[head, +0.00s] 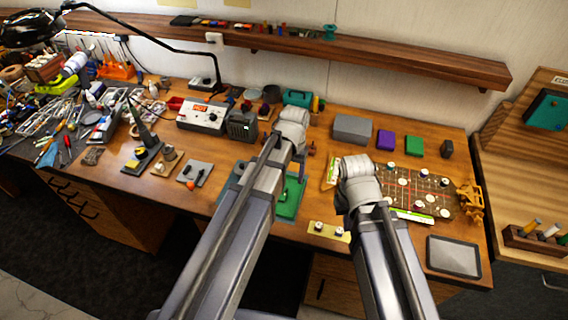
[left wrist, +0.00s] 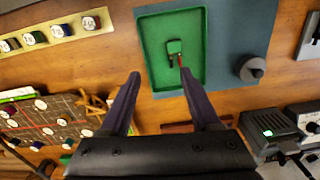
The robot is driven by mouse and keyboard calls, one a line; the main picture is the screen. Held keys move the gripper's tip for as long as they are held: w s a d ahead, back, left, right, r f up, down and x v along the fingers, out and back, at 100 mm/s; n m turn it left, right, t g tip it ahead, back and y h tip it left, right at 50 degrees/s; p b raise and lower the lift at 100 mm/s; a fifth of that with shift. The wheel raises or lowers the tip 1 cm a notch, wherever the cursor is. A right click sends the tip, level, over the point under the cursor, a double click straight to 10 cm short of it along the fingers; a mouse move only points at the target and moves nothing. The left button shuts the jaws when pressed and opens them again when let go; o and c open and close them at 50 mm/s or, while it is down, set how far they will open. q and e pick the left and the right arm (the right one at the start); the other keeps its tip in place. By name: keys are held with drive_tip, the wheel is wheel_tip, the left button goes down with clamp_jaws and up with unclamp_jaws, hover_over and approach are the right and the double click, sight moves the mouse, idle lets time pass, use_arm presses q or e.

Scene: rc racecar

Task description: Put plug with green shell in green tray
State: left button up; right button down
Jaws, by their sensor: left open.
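The green tray (left wrist: 192,28) lies on a blue-grey mat in the left wrist view. It is partly hidden by my left arm in the head view (head: 288,209). A small plug with a green shell (left wrist: 174,46) and a thin red part lies inside the tray. My left gripper (left wrist: 160,73) is open and empty, its fingertips apart near the tray's edge. The right fingertip overlaps the tray in the picture.
A grey round knob-like part (left wrist: 250,68) sits on the mat beside the tray. A brown board with round pieces (head: 425,195) lies to the right. A yellow strip with small round parts (head: 328,231) lies at the front. A wooden shelf (head: 400,58) runs along the back.

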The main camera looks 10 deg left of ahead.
use_arm(q)
drive_tip(key=s+d+m, duration=0.1)
drive_tip(key=s+d, duration=0.2)
drive_tip(key=s, duration=0.3)
drive_tip(key=s+d+m+y, duration=0.1)
drive_tip(key=s+d, duration=0.3)
drive_tip(key=s, duration=0.3)
drive_tip(key=shift+s+m, duration=0.15)
drive_tip(key=shift+m, duration=0.15)
drive_tip(key=shift+d+r, duration=0.1)
wheel_tip(320, 180, down, 6)
drive_tip(key=b, duration=0.6)
drive_tip(key=shift+f, duration=0.2)
use_arm(e)
wheel_tip(320, 180, down, 6)
drive_tip(key=shift+f, duration=0.2)
